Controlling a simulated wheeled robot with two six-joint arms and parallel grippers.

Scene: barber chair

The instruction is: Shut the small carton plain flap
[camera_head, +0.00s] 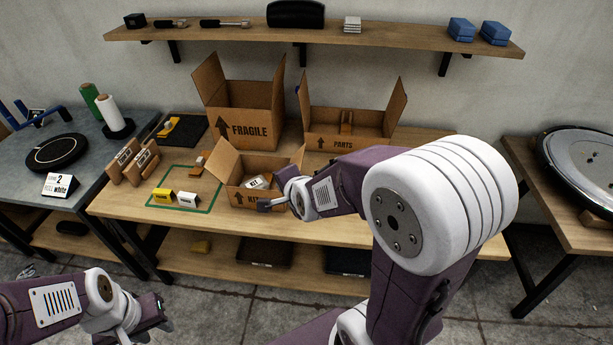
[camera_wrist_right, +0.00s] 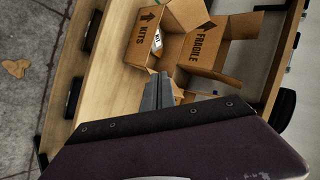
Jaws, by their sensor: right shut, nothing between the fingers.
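The small carton marked KITS (camera_head: 240,196) stands on the workbench with its top open. A plain brown flap stands raised at its left (camera_head: 222,158), and another brown flap rises at its back right (camera_head: 298,158). A white labelled packet (camera_head: 257,182) lies inside. The carton also shows in the right wrist view (camera_wrist_right: 142,40). My right gripper (camera_head: 266,205) is shut and empty at the carton's front right corner; its fingers (camera_wrist_right: 156,92) show together in the wrist view. My left gripper (camera_head: 150,320) hangs low at the left, away from the bench; its finger gap is unclear.
A large FRAGILE carton (camera_head: 245,115) and a PARTS carton (camera_head: 345,128) stand open behind. Yellow (camera_head: 162,195) and white (camera_head: 187,199) small blocks lie in a green outline (camera_head: 180,209) at the left. The bench right of the carton is partly hidden by my right arm.

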